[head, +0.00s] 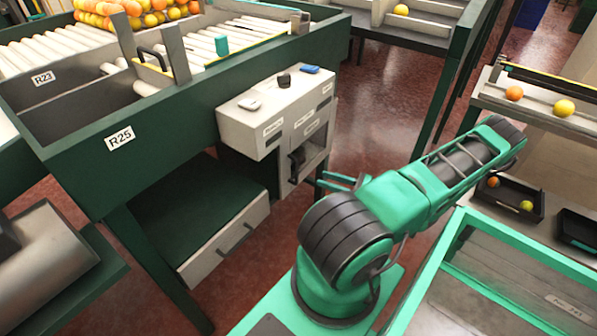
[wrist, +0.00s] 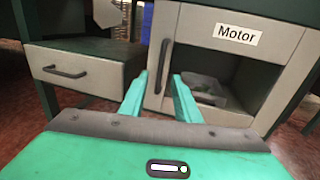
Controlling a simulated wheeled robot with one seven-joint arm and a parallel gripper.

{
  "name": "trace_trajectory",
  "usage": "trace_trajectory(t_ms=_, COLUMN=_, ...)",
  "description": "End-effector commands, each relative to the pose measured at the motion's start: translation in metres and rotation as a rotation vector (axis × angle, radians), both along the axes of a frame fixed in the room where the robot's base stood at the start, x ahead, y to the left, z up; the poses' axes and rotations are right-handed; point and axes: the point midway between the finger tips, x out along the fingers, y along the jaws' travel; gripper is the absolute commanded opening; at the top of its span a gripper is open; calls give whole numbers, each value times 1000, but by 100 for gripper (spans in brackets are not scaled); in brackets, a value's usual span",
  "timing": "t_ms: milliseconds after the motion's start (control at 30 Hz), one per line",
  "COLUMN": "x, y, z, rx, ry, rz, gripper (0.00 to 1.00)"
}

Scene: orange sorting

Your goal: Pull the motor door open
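The grey motor door (wrist: 205,20) carries a white "Motor" label (wrist: 236,33) and has a window through which a pale tray (wrist: 205,90) shows. It looks closed. Its dark vertical handle (wrist: 163,68) is on the left side of the door. My gripper (wrist: 160,77) is open and empty, with its two green fingers pointing at the door. In the wrist view the handle appears between the fingertips. In the head view my gripper (head: 336,182) is to the right of the handle (head: 297,162), with a gap between them.
A grey drawer (wrist: 85,75) with a dark handle (wrist: 65,72) is left of the door; it also shows in the head view (head: 228,240). A green-framed table (head: 440,250) stands right of my arm.

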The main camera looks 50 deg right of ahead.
Motion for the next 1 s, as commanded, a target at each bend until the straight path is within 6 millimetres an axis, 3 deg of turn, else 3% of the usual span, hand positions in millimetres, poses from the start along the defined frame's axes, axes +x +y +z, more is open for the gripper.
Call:
trace_trajectory(t_ms=233, x=14, y=1, z=0, rx=11, ry=-8, rz=-14, gripper=29)
trace_trajectory(t_ms=700, x=86, y=20, z=0, rx=8, ry=-7, rz=-16, gripper=29)
trace_trajectory(t_ms=1000, x=101, y=25, z=0, rx=8, ry=-6, rz=-16, gripper=29)
